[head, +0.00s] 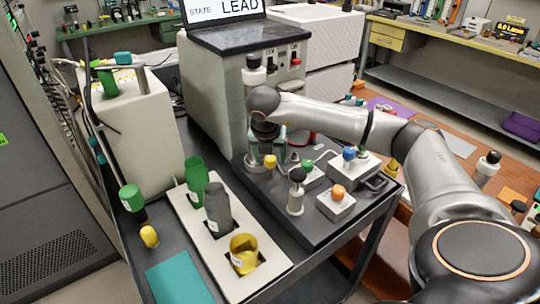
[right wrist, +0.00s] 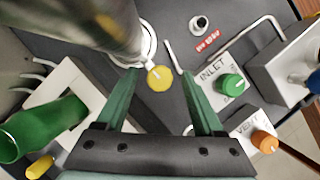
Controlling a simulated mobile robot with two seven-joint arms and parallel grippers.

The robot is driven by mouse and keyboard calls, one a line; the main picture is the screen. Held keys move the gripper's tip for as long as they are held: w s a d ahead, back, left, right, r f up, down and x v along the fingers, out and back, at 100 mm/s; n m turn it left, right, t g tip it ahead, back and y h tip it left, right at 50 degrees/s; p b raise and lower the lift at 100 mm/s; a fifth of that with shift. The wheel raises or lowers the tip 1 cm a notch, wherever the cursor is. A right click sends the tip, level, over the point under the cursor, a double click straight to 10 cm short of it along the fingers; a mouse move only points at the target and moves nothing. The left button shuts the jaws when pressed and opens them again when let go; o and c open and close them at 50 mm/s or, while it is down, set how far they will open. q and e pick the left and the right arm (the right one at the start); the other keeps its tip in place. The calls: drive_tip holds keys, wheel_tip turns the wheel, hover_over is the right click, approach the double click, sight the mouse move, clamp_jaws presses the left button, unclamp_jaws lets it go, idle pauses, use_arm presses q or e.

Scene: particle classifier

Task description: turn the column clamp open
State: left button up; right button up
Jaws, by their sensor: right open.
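The column clamp looks to be the yellow knob with a pale mark (right wrist: 158,78) beside the white collar at the foot of the metal column (right wrist: 112,25). The yellow knob also shows in the head view (head: 270,161), just below my right gripper (head: 268,146). The column's upper part (head: 254,75) rises behind my right wrist. In the right wrist view my right gripper (right wrist: 160,74) is open and empty. Its green fingers point at the knob, one on each side, with gaps between. Whether the fingertips reach down to knob height I cannot tell. My left gripper is not in view.
Right of the knob are the green INLET knob (right wrist: 232,85), the orange VENT knob (right wrist: 265,144) and a blue knob (head: 349,153). A black-topped post (head: 297,190) stands in front. A pale rack (head: 185,207) holding bottles and a yellow cup (head: 243,252) lies to the left.

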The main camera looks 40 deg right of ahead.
clamp_jaws()
idle(0.5)
